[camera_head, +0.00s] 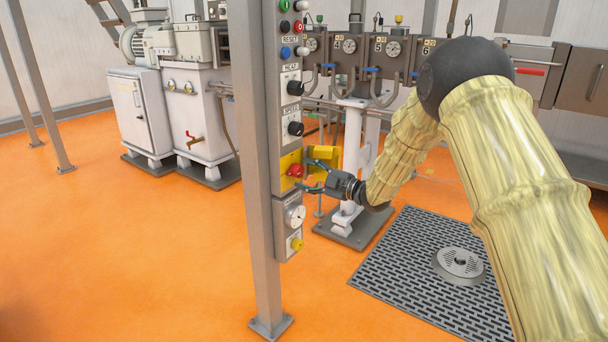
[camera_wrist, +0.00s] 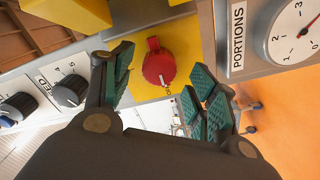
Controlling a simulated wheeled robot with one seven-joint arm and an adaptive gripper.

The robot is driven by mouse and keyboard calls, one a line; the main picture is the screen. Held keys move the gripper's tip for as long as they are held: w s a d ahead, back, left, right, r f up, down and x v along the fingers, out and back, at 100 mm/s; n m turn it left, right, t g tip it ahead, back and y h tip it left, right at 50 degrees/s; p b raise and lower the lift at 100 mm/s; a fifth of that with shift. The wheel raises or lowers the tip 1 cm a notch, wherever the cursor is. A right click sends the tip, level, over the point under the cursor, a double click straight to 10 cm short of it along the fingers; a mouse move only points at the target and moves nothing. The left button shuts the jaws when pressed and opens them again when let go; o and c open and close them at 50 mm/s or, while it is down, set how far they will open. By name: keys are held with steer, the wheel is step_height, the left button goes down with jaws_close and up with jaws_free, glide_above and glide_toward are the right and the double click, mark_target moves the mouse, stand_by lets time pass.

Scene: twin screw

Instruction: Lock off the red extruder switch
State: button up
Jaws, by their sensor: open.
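The red switch (camera_head: 295,171) is a rotary knob on a yellow plate (camera_head: 287,160), on the control panel fixed to a grey post. In the wrist view the red knob (camera_wrist: 159,66) shows in the upper middle, with a small white mark near its lower edge. My gripper (camera_head: 310,177) is open, its fingers pointing at the knob from the right. In the wrist view my gripper (camera_wrist: 160,88) has one green-padded finger on each side of the knob, with gaps between pads and knob. Whether the fingertips touch the plate I cannot tell.
Black knobs (camera_head: 295,88) and buttons sit above on the panel. A dial marked PORTIONS (camera_wrist: 296,33) lies beside the switch, with a yellow knob (camera_head: 297,244) below it. A yellow box (camera_head: 323,158) juts out at the panel's side. The grey post (camera_head: 262,220) stands close by.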

steer(key=v, duration=1)
steer(key=s+d+f+m+h, duration=0.25)
steer(key=s+f+m, duration=0.2)
steer(key=f, duration=0.55)
steer(key=s+d+f+m+h, duration=0.1)
steer(key=s+f+m+h, duration=0.3)
steer(key=f, duration=0.5)
steer(key=s+d+f+m+h, duration=0.2)
steer(key=s+f+m, duration=0.3)
steer(key=f, duration=0.5)
steer(key=s+d+f+m+g+h, duration=0.25)
steer(key=s+f, duration=0.55)
steer(key=s, duration=0.4)
steer(key=s+d+f+m+g+h, duration=0.1)
steer(key=s+d+f+m+g, duration=0.15)
steer(key=s+f, duration=0.75)
steer(key=s+d+r+m+g+h, duration=0.15)
steer(key=s+m+g, duration=0.35)
steer(key=s, duration=2)
step_height(320, 180, up, 26)
steer(key=h+p, duration=0.1)
steer(key=p, duration=2.6)
steer(key=shift+w+d+n+g, duration=0.3)
steer(key=shift+n, duration=0.15)
